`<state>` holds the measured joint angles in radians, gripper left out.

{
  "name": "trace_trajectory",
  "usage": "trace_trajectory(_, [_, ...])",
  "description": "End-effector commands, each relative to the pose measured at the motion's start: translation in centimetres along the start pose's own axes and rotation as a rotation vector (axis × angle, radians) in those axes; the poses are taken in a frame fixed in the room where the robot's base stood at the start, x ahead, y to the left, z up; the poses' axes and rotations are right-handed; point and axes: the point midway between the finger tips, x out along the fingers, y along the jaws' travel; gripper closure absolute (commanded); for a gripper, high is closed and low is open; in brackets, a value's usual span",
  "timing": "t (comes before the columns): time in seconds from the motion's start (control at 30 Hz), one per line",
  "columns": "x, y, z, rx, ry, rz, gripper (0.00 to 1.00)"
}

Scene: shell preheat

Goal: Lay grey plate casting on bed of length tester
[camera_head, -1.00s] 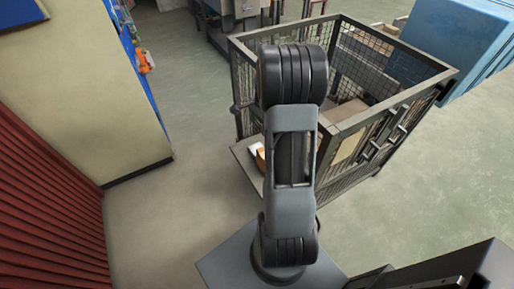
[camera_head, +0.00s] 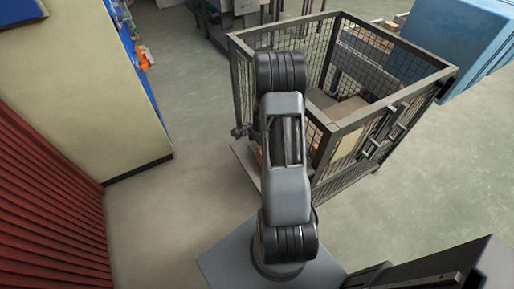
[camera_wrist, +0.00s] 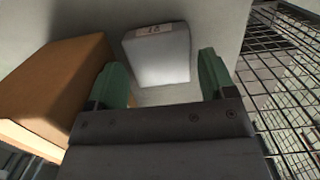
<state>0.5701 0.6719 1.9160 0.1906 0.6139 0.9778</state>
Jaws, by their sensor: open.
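A pale grey block-like piece (camera_wrist: 158,58) with a small white marked label on its far edge lies on a light surface in the wrist view. It looks like the grey plate casting, though its full shape is hard to tell. My gripper (camera_wrist: 163,72) is open, with its two green fingers apart at the left and right of this piece in the picture. Nothing is held between them. Whether the fingertips are level with the piece cannot be told. In the head view my arm hides the gripper and the piece. I cannot make out the length tester in either view.
An orange-brown box (camera_wrist: 55,85) stands close at the left of my gripper. A wire-mesh cage (camera_head: 405,77) stands close at the right. A red ribbed panel (camera_head: 50,200) and a cream cabinet (camera_head: 90,95) are at the left. Open floor (camera_head: 155,225) lies between.

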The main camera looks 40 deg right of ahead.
Motion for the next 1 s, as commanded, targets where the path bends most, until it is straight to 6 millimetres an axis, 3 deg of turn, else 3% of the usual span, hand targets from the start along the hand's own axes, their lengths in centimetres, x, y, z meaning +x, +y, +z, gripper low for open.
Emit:
trace_trajectory(0.13, [1.13, -0.01, 0.02, 0.0, 0.0, 0.0, 0.23])
trace_trajectory(0.4, [1.28, -0.03, 0.02, -0.001, 0.0, -0.001, 0.23])
trace_trajectory(0.9, [1.23, -0.04, 0.0, -0.001, 0.0, -0.002, 0.71])
trace_trajectory(1.0, [1.22, -0.04, 0.0, -0.001, 0.0, -0.002, 0.71])
